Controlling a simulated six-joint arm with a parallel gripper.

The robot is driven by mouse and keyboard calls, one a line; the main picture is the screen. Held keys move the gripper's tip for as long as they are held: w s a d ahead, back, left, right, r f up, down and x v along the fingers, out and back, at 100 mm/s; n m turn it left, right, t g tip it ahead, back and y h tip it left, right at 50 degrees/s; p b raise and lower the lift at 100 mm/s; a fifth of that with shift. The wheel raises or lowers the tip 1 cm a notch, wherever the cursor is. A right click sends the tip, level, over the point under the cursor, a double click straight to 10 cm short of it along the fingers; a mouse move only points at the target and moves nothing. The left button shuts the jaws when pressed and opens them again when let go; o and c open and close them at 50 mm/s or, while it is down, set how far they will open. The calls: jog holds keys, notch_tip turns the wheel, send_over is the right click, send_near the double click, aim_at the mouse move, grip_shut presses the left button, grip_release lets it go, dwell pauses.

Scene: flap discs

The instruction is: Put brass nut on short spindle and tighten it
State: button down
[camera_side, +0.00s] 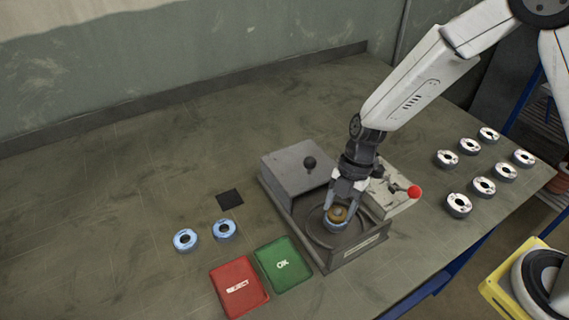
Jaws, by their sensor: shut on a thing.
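My gripper (336,213) points down over the round recess of a grey machine (352,250) in the middle of the table. Its fingers are shut on a brass nut (339,212). The nut sits over the middle of the recess, with a bluish ring just under or around it. The short spindle is hidden beneath the nut and fingers. I cannot tell whether the nut touches the spindle.
Blue-ringed discs (185,239) lie left. Red REJECT (239,287) and green OK (283,264) pads lie in front.

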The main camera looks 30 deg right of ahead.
jog(key=m+t, duration=0.1)
jog(key=m, duration=0.3)
jog(key=shift+s+m+t, duration=0.1)
jog(key=shift+m+t, duration=0.2)
jog(key=shift+t, duration=0.1)
jog(key=m+t, duration=0.1)
jog(key=m, duration=0.3)
jog(key=shift+s+t, duration=0.15)
jog(key=shift+t, duration=0.25)
grip_release()
notch_tip(320, 180, up, 7)
jog(key=shift+s, duration=0.1)
dwell(0.3)
